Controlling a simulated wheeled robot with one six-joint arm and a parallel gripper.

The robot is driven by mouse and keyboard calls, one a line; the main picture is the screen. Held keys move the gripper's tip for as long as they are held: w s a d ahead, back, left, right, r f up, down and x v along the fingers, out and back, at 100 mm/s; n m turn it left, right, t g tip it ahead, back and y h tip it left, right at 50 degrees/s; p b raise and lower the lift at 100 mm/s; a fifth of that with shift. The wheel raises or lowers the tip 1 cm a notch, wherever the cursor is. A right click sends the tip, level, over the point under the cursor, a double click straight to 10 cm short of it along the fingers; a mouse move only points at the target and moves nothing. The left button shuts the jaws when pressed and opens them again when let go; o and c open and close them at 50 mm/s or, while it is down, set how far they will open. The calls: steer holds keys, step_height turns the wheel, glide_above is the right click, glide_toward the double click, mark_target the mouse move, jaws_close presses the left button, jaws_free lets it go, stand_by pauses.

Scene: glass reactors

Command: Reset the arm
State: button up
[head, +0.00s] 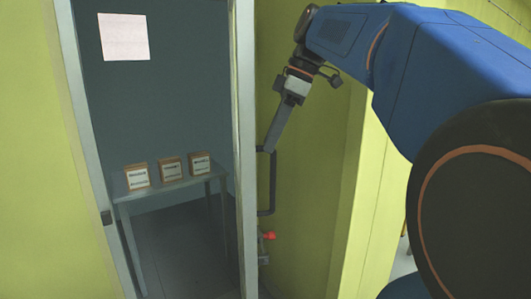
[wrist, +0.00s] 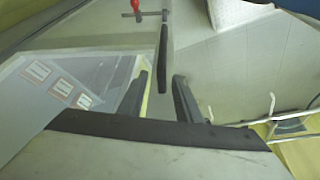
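My arm reaches in from the right in the head view, and my gripper (head: 271,145) points down at the upper end of a dark door handle (head: 272,185). In the wrist view the two dark fingers of my gripper (wrist: 161,78) stand apart with a gap between them. The handle's dark bar (wrist: 164,45) runs toward this gap from above, apart from both fingers as far as I can tell. Nothing is clamped between the fingers.
A glazed door with a light frame (head: 243,140) stands beside the handle. Behind its glass, a table (head: 205,182) bears three brown boxes with white labels (head: 170,167). A red-tipped fitting (head: 268,236) sits below the handle. A yellow-green wall (head: 310,190) is close on the right.

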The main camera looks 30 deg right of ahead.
steer(key=shift+r, duration=0.45)
steer(key=shift+s, duration=0.15)
